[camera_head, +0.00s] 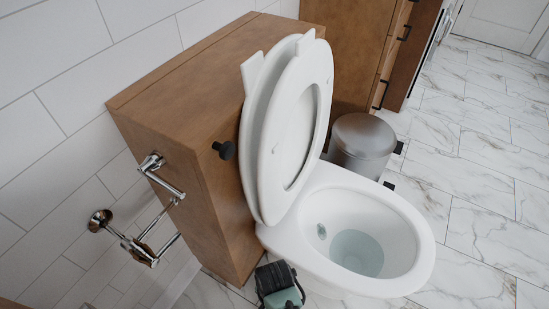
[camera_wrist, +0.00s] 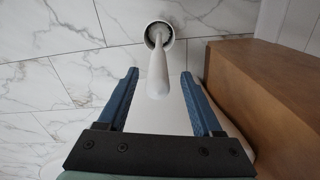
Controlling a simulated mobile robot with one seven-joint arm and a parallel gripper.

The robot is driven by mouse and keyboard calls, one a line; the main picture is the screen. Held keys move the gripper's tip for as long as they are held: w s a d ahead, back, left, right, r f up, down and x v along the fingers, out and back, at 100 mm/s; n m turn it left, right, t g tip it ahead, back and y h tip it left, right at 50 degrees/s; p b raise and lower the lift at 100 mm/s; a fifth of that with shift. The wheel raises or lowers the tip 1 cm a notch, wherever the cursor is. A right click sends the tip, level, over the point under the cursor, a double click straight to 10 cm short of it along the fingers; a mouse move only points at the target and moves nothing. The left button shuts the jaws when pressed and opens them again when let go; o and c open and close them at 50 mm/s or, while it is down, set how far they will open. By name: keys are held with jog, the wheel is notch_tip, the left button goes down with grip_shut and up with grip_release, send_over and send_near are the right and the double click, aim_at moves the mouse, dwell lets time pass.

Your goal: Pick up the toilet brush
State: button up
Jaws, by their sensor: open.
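The toilet brush (camera_wrist: 157,72) shows in the wrist view with its white handle pointing up toward the camera. Its lower end stands in a round holder (camera_wrist: 149,33) on the marble floor. My gripper (camera_wrist: 159,75) is open, with one blue finger on each side of the handle's near end in the picture. The handle looks apart from both fingers; how deep it lies between them I cannot tell. In the head view, part of my gripper (camera_head: 279,285) shows dark and teal at the bottom edge beside the toilet. The brush cannot be made out there.
The white toilet (camera_head: 405,267) has its lid and seat raised. A wooden cabinet (camera_head: 190,130) stands behind it and also fills the right of the wrist view (camera_wrist: 265,105). Chrome wall holders (camera_head: 150,258) are at left. A metal bin (camera_head: 361,145) stands beyond the toilet. Floor at right is clear.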

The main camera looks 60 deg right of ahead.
jog(key=f+b, duration=0.2)
jog(key=f, duration=0.1)
jog(key=f+b, duration=0.1)
jog(key=f, duration=0.1)
jog(key=shift+s+a, duration=0.1)
jog(key=shift+a, duration=0.15)
jog(key=shift+r, duration=0.1)
grip_shut()
